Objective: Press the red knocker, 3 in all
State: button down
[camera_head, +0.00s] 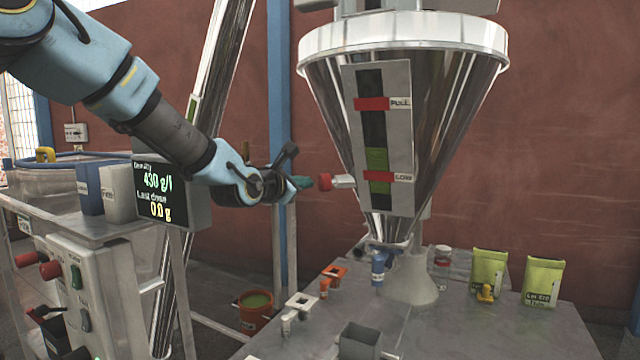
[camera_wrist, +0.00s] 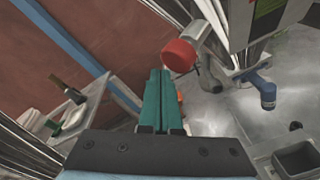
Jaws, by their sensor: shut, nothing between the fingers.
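The red knocker (camera_head: 325,181) is a round red cap on a pale stub at the left side of the steel hopper cone (camera_head: 440,110). In the wrist view the knocker (camera_wrist: 179,56) is just beyond my green fingertips, slightly right. My gripper (camera_head: 303,182) is shut and empty. It points right at the knocker from the left, with a small gap showing in the head view. The gripper's green fingers (camera_wrist: 158,90) lie together in the wrist view. I cannot tell from the wrist view whether they touch the cap.
A level panel (camera_head: 400,140) fronts the hopper. A display (camera_head: 157,194) reads 430 g/l and 0.0 g. The steel table (camera_head: 480,325) below holds a blue valve (camera_head: 378,268), green pouches (camera_head: 488,274) and a grey bin (camera_head: 358,342). A control box (camera_head: 95,290) stands left.

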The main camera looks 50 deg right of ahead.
jog(key=shift+w+a+p, duration=0.4)
jog(key=shift+w+a, duration=0.05)
jog(key=shift+a, duration=0.25)
jog(key=shift+w+a+p, duration=0.4)
jog(key=shift+a+p, duration=0.05)
jog(key=shift+a, duration=0.3)
jog(key=shift+w+a+p, duration=0.4)
jog(key=shift+w+a, duration=0.05)
jog(key=shift+a, duration=0.25)
